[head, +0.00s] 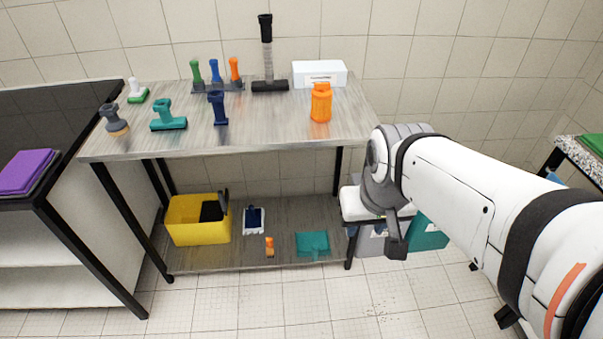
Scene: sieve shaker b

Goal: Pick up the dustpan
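A flat teal dustpan (313,243) lies on the lower shelf of the metal table, near its right front edge, with a short handle toward the front. My gripper (397,243) hangs to the right of the table, apart from the dustpan. Only a dark finger part shows at its lower end, so I cannot tell whether it is open or shut. Nothing is visibly held in it.
The lower shelf (272,254) also holds a yellow bin (187,232), a dark blue and white item (254,221) and a small orange item (269,247). The tabletop (270,128) above covers the shelf. A table leg (350,248) stands right of the dustpan. Specks lie on the floor.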

